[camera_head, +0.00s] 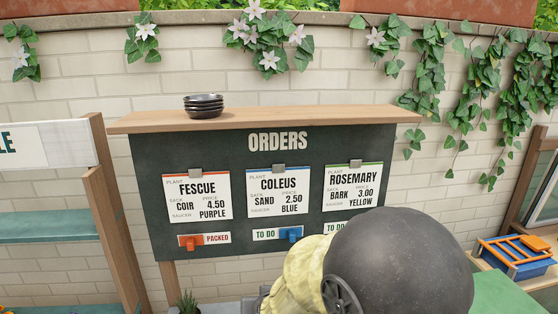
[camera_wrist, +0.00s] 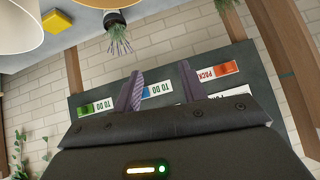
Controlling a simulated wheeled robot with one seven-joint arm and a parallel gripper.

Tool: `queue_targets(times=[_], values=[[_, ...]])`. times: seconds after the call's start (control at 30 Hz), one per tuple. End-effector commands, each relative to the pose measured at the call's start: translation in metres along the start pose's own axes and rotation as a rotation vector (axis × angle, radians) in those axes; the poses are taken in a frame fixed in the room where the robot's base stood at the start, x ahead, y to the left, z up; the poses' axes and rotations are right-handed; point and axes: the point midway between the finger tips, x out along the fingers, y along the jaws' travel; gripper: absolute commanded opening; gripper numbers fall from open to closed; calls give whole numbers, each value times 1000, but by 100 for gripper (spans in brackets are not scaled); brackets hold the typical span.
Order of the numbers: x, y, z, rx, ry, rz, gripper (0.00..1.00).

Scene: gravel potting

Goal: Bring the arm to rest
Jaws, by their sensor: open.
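My arm (camera_head: 400,262), with a dark round joint and a pale yellow sleeve, rises at the lower right of the head view, in front of the board. My gripper (camera_wrist: 158,84) shows in the wrist view with its two fingers apart and nothing between them. It faces the orders board (camera_head: 278,148), which looks upside down in the wrist view. In the head view my gripper is mostly hidden. The orange slider (camera_head: 193,241) under Fescue shows PACKED. The blue slider (camera_head: 291,234) under Coleus shows TO DO.
Stacked dark saucers (camera_head: 203,106) stand on the board's wooden top ledge (camera_head: 290,117). A shelf unit (camera_head: 100,200) stands at left. A blue and orange crate (camera_head: 518,256) sits at right. A spiky plant (camera_wrist: 118,38) and a yellow block (camera_wrist: 57,22) show in the wrist view.

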Motion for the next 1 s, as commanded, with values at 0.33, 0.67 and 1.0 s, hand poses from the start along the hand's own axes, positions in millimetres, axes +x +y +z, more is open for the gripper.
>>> queue_targets(times=[0.33,0.67,1.0], values=[[-54,105,57,47,-308,74,42],[-101,156,103,75,-499,147,42],[-93,172,140,81,-557,171,42]])
